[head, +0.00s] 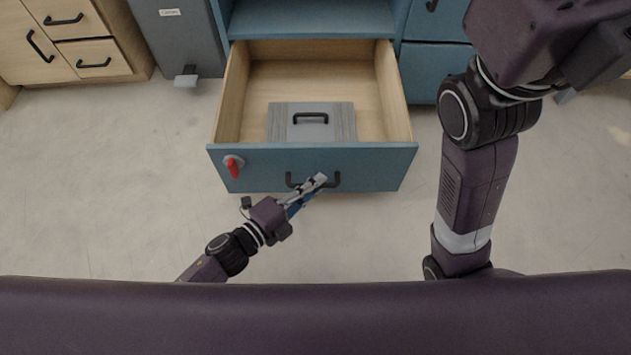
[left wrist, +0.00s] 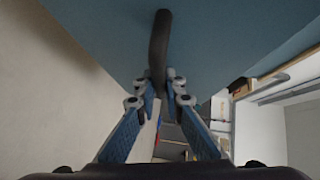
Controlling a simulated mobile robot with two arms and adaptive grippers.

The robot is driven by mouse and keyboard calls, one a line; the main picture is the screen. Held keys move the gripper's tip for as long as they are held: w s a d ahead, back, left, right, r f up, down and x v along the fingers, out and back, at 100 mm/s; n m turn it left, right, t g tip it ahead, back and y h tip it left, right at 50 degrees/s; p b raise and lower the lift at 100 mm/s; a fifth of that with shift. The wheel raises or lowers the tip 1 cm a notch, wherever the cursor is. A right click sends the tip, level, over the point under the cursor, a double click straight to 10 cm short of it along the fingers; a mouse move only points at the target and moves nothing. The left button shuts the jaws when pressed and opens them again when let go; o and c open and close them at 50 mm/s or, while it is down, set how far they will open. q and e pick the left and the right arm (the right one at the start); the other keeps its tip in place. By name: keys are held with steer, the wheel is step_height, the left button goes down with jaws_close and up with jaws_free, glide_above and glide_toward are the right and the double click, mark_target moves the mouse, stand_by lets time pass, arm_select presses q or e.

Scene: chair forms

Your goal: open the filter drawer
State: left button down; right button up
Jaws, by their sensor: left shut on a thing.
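The blue-fronted drawer (head: 377,166) stands pulled out of the blue cabinet in the head view, with its wooden inside showing. A grey box with a black handle (head: 281,122) lies in it. The drawer's dark bar handle (head: 335,181) is on the middle of its front. My left gripper (head: 319,181) is at that handle and shut on it. In the left wrist view the left gripper's fingers (left wrist: 166,82) close around the dark handle (left wrist: 159,42) in front of the blue panel (left wrist: 105,30). My right gripper is out of view; my right arm rises at the right.
A red knob (head: 233,167) sits on the left of the drawer front. Wooden drawers (head: 90,57) and a grey bin with a pedal (head: 183,40) stand at the back left. More blue cabinet fronts (head: 428,70) are right of the drawer. The floor in front is clear.

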arm_select(q)
steer(key=c, duration=2.3)
jaws_free()
steer(key=shift+s+a, duration=0.3)
steer(key=shift+a, duration=0.05)
steer(key=v, duration=1.1)
